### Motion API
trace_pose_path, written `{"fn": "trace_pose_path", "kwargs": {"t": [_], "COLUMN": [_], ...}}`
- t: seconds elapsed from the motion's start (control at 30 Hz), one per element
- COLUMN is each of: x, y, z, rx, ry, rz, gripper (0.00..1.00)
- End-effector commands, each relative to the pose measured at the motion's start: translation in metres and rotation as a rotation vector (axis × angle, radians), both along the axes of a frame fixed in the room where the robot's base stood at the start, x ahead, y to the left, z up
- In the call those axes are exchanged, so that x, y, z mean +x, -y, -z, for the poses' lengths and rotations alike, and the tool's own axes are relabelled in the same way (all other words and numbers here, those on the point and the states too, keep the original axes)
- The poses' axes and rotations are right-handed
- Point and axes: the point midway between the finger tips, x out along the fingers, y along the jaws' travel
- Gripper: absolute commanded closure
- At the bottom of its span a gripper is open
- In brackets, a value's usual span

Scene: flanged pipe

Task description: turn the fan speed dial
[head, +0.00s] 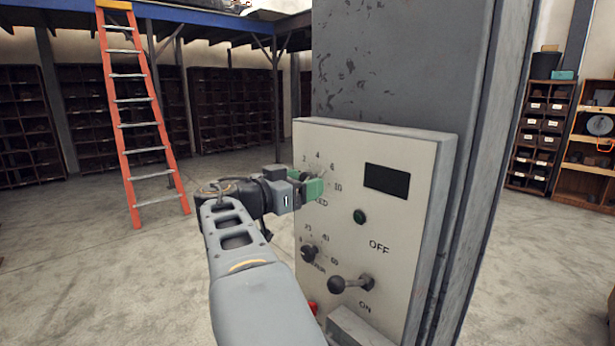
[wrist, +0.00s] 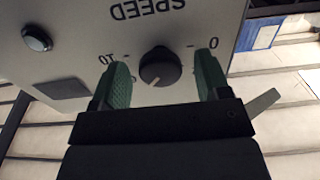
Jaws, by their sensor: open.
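The fan speed dial (wrist: 160,67) is a dark round knob with a white pointer line. In the wrist view it sits below the upside-down word SPEED, with scale marks around it. My gripper (wrist: 163,77) is open, with one green finger on each side of the dial. A gap shows between the dial and each finger, so neither appears to touch it. In the head view my gripper (head: 312,188) is at the upper left of the pale control panel (head: 410,235) and hides the dial. Part of the dial's numbered scale shows above it.
An orange ladder (head: 122,120) stands at left over open floor.

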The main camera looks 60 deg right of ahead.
Motion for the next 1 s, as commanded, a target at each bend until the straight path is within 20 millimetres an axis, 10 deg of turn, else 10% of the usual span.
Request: {"fn": "trace_pose_path", "kwargs": {"t": [0.53, 1.0], "x": [-0.0050, -0.0050], "y": [0.0143, 0.0141], "z": [0.0003, 0.0003], "rx": [0.000, 0.000], "ry": [-0.001, -0.001], "rz": [-0.001, 0.000], "gripper": [0.31, 0.76]}}
